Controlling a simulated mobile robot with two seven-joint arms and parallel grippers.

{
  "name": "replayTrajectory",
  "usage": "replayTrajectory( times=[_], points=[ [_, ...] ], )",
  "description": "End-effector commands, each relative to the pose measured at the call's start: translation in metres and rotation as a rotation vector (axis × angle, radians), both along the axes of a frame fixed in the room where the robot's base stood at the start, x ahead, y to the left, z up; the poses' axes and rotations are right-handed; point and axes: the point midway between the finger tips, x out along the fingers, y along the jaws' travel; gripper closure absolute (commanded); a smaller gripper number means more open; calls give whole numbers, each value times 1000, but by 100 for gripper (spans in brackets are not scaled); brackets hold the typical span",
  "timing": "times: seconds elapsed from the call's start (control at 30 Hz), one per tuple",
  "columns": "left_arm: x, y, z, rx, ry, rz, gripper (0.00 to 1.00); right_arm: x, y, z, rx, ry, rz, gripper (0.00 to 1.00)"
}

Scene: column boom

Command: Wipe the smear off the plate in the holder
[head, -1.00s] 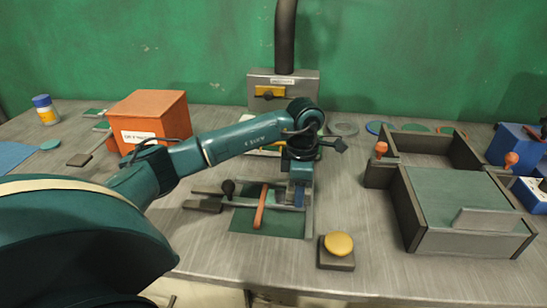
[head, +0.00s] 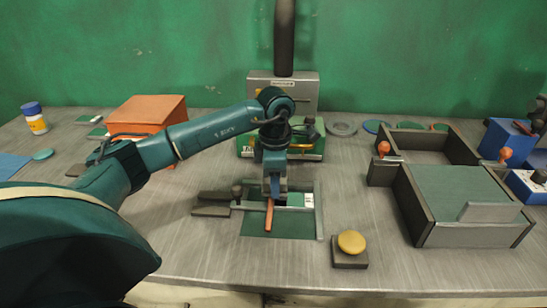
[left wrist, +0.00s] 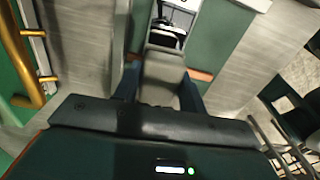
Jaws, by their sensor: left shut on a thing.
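The dark green plate (head: 285,226) lies flat on the table in the grey metal holder (head: 319,212). An orange-brown strip (head: 268,219) runs across it; I cannot tell whether it is the smear or a bar. My left gripper (head: 272,196) comes down over the far end of this strip. In the left wrist view its dark blue fingers (left wrist: 161,92) are shut on a grey block (left wrist: 164,70), and the strip (left wrist: 200,76) shows on both sides of it. I cannot tell whether the block touches the plate. My right gripper is not in view.
A black knob (head: 237,189) stands at the holder's left. A yellow button (head: 351,242) is to the front right, an open grey-walled box (head: 467,238) farther right. An orange box (head: 148,112) stands behind my arm.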

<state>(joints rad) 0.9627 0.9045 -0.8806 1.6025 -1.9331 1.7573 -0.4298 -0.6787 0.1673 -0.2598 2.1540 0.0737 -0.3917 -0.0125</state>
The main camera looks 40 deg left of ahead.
Motion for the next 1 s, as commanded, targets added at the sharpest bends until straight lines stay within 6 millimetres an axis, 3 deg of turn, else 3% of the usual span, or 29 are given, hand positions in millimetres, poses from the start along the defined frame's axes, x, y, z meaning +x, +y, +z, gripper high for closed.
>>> replayTrajectory(
  times=[0.53,1.0],
  points=[
    [-3,9,51,0,1,9,80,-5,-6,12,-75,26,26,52],
    [-4,10,54,0,1,10,80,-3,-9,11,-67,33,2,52]
  ],
)
